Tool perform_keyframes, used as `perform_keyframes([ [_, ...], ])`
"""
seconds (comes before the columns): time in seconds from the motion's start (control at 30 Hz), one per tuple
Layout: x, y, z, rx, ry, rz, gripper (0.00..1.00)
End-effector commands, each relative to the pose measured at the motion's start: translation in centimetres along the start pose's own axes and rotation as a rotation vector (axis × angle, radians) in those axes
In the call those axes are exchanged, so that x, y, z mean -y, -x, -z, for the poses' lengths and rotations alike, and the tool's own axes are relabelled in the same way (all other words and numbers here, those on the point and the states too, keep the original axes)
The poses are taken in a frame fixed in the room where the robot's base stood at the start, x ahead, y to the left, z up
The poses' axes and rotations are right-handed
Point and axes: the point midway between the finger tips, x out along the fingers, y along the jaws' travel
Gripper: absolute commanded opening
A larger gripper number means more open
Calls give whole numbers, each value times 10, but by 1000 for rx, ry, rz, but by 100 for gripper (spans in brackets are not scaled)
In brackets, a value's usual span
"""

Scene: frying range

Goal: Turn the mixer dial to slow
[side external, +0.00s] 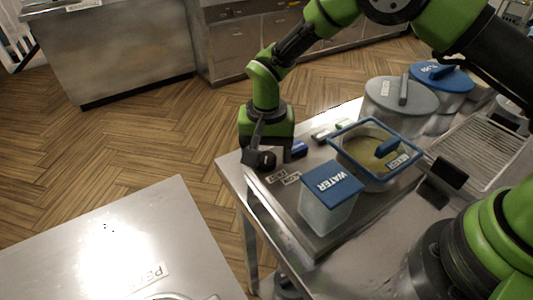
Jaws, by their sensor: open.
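I cannot make out the dial's pointer or setting. A blue-rimmed tub (345,160) of yellowish mix with a blue handled tool stands to the right.
A clear WATER container (328,213) with a blue lid stands right of the labels. A small blue item (299,148) lies behind the gripper. Grey-lidded (400,95) and blue-lidded (441,78) bins stand at the back right. A wire rack (478,150) is at right.

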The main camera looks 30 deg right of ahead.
Motion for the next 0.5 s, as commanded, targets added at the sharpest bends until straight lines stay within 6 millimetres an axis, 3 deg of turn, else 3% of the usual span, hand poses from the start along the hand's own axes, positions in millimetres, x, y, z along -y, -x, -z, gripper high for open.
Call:
perform_keyframes([
  [0.13, 0, -10, 0, 1, 0, 0, 68],
  [0.4, 0, -10, 0, 0, -1, 0, 68],
  [0.5, 0, -10, 0, 0, -1, 0, 45],
])
